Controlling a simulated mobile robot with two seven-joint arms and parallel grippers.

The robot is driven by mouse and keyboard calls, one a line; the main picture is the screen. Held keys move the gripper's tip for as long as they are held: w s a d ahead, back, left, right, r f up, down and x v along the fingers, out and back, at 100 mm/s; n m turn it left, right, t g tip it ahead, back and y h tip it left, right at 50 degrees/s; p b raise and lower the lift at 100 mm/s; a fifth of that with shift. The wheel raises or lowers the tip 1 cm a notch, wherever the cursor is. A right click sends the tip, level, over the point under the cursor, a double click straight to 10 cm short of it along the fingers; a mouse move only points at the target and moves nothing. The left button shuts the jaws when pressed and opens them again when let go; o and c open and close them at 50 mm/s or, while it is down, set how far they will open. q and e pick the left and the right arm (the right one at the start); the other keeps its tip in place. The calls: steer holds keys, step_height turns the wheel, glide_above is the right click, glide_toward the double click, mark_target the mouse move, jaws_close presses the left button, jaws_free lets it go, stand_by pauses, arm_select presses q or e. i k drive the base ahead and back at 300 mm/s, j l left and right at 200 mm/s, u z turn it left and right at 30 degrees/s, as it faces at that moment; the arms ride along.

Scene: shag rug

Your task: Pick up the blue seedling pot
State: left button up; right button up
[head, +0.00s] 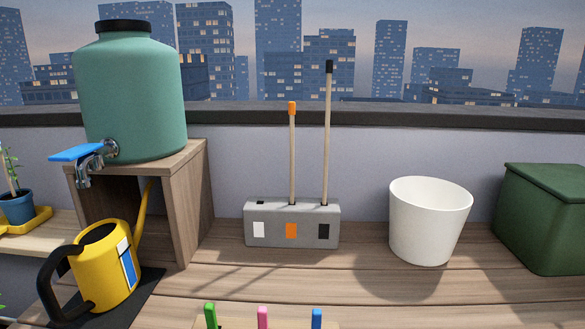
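A small blue pot (17,208) with a green seedling (9,172) stands at the far left edge of the head view, partly cut off by the frame. It stands upright on a yellow saucer or tray (28,222), on a light wooden shelf or bench (40,243). Neither of my grippers shows in the head view.
A green water tank (130,95) with a blue-handled tap stands on a wooden stand (188,205), right of the pot. A yellow watering can (105,265) is in front. A grey tool holder (265,234), white bucket (425,228) and green box (540,225) stand farther right.

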mark_target(20, 210)
steer(key=u, duration=1.6)
steer(key=i+j, duration=0.1)
steer(key=j, duration=0.25)
steer(key=i+j, duration=0.15)
steer(key=j, duration=0.25)
steer(key=i+j, duration=0.1)
steer(key=j, duration=0.25)
steer(key=i+j+z, duration=0.1)
steer(key=j+z, duration=0.5)
steer(key=j, duration=0.2)
steer(key=i+j, duration=0.05)
